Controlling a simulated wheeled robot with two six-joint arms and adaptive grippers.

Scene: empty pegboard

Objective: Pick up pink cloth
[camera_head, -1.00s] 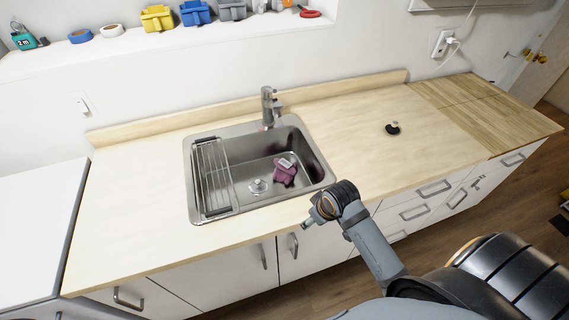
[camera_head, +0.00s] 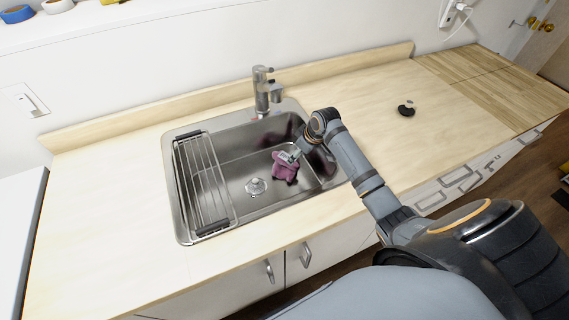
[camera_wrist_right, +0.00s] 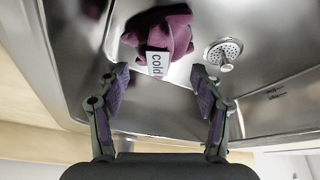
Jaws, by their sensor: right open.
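The pink cloth (camera_head: 284,168) lies crumpled in the right part of the steel sink basin (camera_head: 235,160). My right gripper (camera_head: 291,156) reaches into the sink by the cloth in the head view. In the right wrist view my right gripper (camera_wrist_right: 159,78) is open, with its two fingers apart and the cloth just beyond their tips. Nothing is held between them. My left gripper is not in view.
A faucet (camera_head: 264,90) stands at the sink's back edge. A wire rack (camera_head: 204,180) covers the basin's left side. The drain (camera_wrist_right: 224,52) is beside the cloth. A small black object (camera_head: 406,109) sits on the counter to the right. The wooden counter (camera_head: 100,190) left of the sink is clear.

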